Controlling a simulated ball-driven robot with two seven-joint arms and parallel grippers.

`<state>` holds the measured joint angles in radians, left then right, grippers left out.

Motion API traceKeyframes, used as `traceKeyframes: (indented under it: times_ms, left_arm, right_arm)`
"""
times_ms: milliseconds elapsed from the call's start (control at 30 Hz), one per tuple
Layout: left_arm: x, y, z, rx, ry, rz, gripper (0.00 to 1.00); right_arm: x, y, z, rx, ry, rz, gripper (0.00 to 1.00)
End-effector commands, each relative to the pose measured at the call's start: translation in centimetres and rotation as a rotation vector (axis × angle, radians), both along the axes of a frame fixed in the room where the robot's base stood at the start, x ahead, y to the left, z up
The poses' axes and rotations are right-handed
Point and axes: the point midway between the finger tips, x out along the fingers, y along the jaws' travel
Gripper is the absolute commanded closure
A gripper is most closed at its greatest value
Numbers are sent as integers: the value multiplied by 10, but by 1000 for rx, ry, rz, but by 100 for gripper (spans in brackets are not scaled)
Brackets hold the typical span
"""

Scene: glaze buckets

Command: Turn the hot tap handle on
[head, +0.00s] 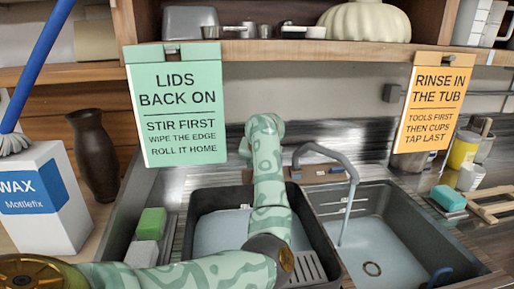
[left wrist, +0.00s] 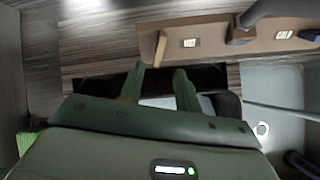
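The grey tap (head: 325,152) arches up behind the two basins, over a tan base plate (head: 322,173). The plate also shows in the left wrist view (left wrist: 222,45), with a pale bar (left wrist: 160,48) that may be a handle near its left end and a blue mark at its right. I cannot tell for sure which part is the hot handle. A thin pale streak (head: 347,212), like running water, drops from the spout. My left gripper (left wrist: 160,72) is open and empty, its fingers short of the plate; my arm hides it in the head view. My right gripper is not visible.
The left basin (head: 205,205) and right basin (head: 425,225) hold pale liquid; a dark ring lies in the right one. Two hanging signs (head: 175,110) (head: 434,105), a shelf above, a vase (head: 95,155) and a wax box (head: 42,200) stand around.

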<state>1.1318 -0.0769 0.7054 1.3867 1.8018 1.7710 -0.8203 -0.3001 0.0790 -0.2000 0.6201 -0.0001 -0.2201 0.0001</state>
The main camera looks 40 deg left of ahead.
Motion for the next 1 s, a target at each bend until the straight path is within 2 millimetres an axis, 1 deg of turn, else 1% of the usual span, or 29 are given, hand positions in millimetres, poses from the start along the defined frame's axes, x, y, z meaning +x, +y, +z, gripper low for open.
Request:
traceKeyframes:
  times_ms: [33,100,200,300,467,1000]
  left_arm:
    - [-6,-7,18,0,-5,0,66]
    - [-12,-15,31,-1,-4,-1,66]
    - [-20,-25,45,-2,-3,0,66]
    - [-25,-31,55,-1,-1,-1,66]
    - [-28,-36,60,-1,2,-1,66]
    - [-28,-36,60,-1,3,0,66]
  right_arm:
    - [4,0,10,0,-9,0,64]
    - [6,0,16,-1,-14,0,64]
    - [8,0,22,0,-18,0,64]
    - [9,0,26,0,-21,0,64]
    - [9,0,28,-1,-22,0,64]
    - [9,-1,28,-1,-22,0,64]
